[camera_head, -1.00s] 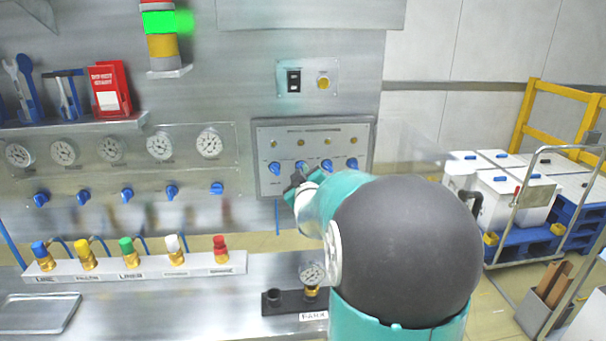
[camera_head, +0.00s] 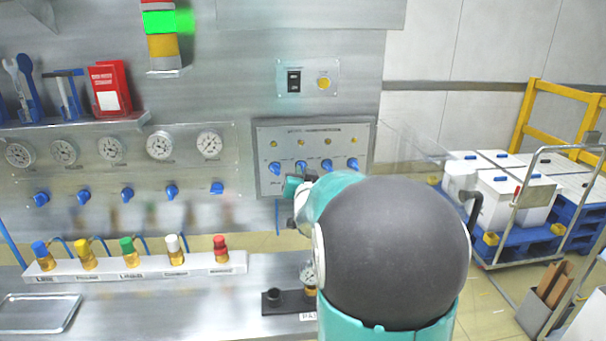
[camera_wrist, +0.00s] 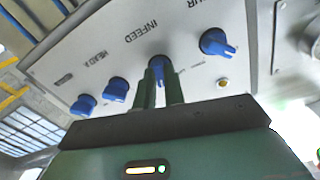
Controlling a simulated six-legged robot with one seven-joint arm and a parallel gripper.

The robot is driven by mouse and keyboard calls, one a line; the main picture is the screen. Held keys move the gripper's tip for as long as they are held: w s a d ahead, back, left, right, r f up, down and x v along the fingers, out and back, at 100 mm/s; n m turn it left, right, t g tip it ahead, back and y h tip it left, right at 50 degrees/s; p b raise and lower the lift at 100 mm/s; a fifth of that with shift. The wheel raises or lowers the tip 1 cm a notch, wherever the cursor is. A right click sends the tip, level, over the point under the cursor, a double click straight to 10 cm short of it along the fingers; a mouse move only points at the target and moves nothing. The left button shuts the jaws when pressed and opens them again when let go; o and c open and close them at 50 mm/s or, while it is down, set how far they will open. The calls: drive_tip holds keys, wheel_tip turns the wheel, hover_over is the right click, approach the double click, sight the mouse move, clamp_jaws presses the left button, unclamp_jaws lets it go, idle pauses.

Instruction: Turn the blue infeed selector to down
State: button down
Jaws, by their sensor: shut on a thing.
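The blue infeed selector (camera_wrist: 158,66) is in the wrist view, under the INFEED label, on a grey panel (camera_wrist: 120,45). My gripper (camera_wrist: 160,78) has its two green fingers on either side of this knob, shut on it. The fingers hide part of the knob, so its exact pointer direction is hard to tell. In the head view the infeed selector (camera_head: 301,166) seems to be the second blue knob from the left. My gripper (camera_head: 299,178) is just below it there, partly hidden by my arm.
Other blue knobs stand close on both sides of the fingers: one at right (camera_wrist: 217,42) and two at left, the nearer one (camera_wrist: 115,90) under HEAD A. A switch plate (camera_head: 308,78) is above the panel. A gauge (camera_head: 308,274) stands on the bench below.

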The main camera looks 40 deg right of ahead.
drive_tip(key=m, duration=0.6)
idle(0.5)
drive_tip(key=c, duration=1.5)
unclamp_jaws()
drive_tip(key=shift+s, duration=0.1)
drive_tip(key=shift+c, duration=0.2)
drive_tip(key=shift+o, duration=0.3)
drive_tip(key=v, duration=1.3)
drive_tip(key=shift+s+a, duration=0.2)
drive_tip(key=shift+a, duration=0.1)
